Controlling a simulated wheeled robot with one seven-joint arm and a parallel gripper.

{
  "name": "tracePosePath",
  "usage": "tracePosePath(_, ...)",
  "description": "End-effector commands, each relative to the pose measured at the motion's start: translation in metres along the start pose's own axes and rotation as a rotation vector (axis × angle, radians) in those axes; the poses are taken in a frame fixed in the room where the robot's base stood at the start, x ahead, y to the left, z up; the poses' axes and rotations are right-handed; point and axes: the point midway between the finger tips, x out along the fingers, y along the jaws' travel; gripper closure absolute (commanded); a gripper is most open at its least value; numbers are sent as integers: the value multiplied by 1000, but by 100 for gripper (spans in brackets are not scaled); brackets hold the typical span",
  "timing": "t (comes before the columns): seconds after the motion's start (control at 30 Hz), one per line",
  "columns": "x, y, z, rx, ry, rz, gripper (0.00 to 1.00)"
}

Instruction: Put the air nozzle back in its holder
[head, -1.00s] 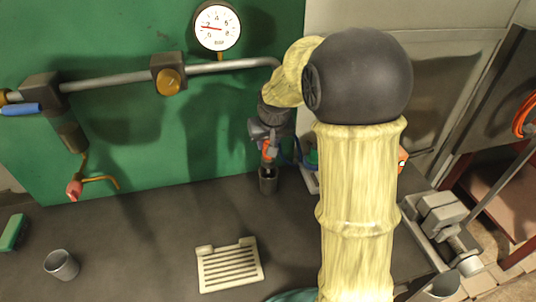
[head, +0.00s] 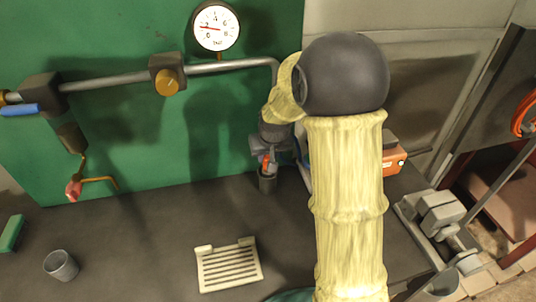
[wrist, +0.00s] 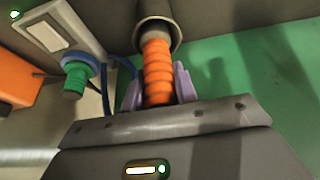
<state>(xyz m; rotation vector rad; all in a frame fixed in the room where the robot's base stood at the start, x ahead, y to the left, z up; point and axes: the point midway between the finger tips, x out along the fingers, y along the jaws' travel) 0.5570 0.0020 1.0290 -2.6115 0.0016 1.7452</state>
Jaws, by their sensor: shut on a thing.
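The air nozzle, an orange ribbed piece (wrist: 158,72), stands between the pale purple fingers of my gripper (wrist: 159,88), which are shut on it. In the head view the nozzle (head: 265,161) shows as a small orange patch below my gripper (head: 268,150). The holder is a dark grey round cup (head: 268,183) in front of the green panel, and it also shows in the wrist view (wrist: 157,14). The nozzle's far end reaches the cup's mouth and is hidden by its rim. How deep it sits inside cannot be told.
A metal pipe (head: 115,78) with a gauge (head: 215,27) runs across the green panel. A blue and green fitting (wrist: 76,76) and an orange box (head: 395,162) stand close by. A slotted tray (head: 229,266) and a grey cup (head: 61,265) are on the bench.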

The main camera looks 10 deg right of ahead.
Motion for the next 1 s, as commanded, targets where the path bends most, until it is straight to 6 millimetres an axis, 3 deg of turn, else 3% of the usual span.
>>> tracePosePath(0.13,4,-2,1,-4,1,-2,99)
tracePosePath(0.17,3,-2,1,-4,0,-2,67)
tracePosePath(0.27,3,-3,1,-5,0,-2,49)
tracePosePath(0.67,-3,0,-1,0,2,0,49)
tracePosePath(0.87,-28,0,-1,1,4,0,49)
tracePosePath(1.0,-55,0,-1,0,5,0,49)
